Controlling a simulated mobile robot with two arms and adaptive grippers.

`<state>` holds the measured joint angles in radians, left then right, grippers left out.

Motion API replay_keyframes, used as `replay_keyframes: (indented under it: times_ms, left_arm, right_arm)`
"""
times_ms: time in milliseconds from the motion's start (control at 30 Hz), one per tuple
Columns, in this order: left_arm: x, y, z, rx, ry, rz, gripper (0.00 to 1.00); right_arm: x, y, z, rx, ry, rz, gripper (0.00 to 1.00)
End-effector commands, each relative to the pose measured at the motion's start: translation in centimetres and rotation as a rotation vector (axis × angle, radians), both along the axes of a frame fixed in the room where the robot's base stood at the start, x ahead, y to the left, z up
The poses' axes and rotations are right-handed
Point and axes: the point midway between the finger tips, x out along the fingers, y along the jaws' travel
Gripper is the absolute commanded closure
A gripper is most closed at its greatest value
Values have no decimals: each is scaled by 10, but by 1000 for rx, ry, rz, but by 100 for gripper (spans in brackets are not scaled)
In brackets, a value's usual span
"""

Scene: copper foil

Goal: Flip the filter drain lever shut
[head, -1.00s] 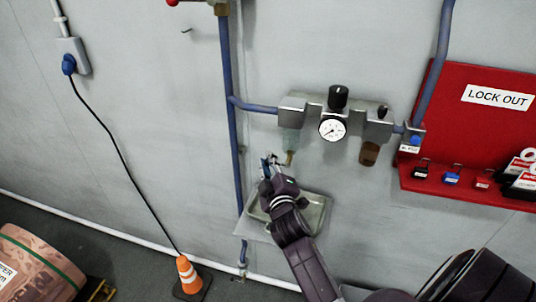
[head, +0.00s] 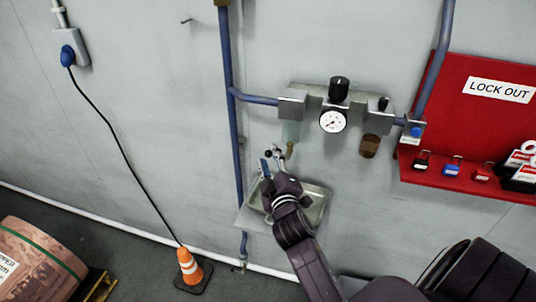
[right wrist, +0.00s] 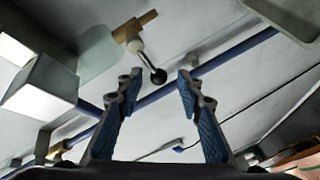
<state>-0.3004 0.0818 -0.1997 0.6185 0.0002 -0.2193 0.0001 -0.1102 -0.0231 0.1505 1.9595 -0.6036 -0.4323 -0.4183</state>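The filter (head: 291,131) hangs at the left end of the air unit on the wall, with a brass drain fitting (head: 289,149) under it. In the right wrist view the brass fitting (right wrist: 133,29) carries the drain lever (right wrist: 138,48), a pale stem with a black ball knob (right wrist: 158,76). The lever slants away from the fitting. My right gripper (right wrist: 157,90) is open and empty. The knob shows between its two blue-padded fingers, near their tips; I cannot tell whether they touch. In the head view my right gripper (head: 272,165) is just below the fitting. My left gripper is not in view.
A metal tray (head: 318,211) on the wall sits behind my right wrist. A blue pipe (head: 232,130) runs down to the left. The pressure gauge (head: 333,121) and a brown bowl (head: 370,146) are to the right, then a red lockout board (head: 440,130).

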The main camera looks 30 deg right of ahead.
Motion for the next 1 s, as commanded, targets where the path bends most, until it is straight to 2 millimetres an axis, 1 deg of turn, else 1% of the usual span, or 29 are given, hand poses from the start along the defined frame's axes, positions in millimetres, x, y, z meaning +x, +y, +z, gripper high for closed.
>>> replay_keyframes:
  times_ms: [33,200,300,400,500,600,1000]
  left_arm:
    - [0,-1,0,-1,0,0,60]
    - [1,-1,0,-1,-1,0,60]
    - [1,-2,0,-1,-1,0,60]
    - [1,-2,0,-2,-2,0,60]
    - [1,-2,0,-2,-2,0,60]
    - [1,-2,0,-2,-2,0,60]
    - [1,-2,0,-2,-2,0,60]
  right_arm:
    - [-11,5,-1,2,2,1,66]
    - [-45,19,2,3,4,0,66]
    - [-61,25,4,3,3,-1,66]
    - [-73,30,5,1,3,-1,66]
    - [-81,34,6,2,2,-1,66]
    - [-85,35,7,1,2,0,66]
    - [-86,36,8,-1,1,1,66]
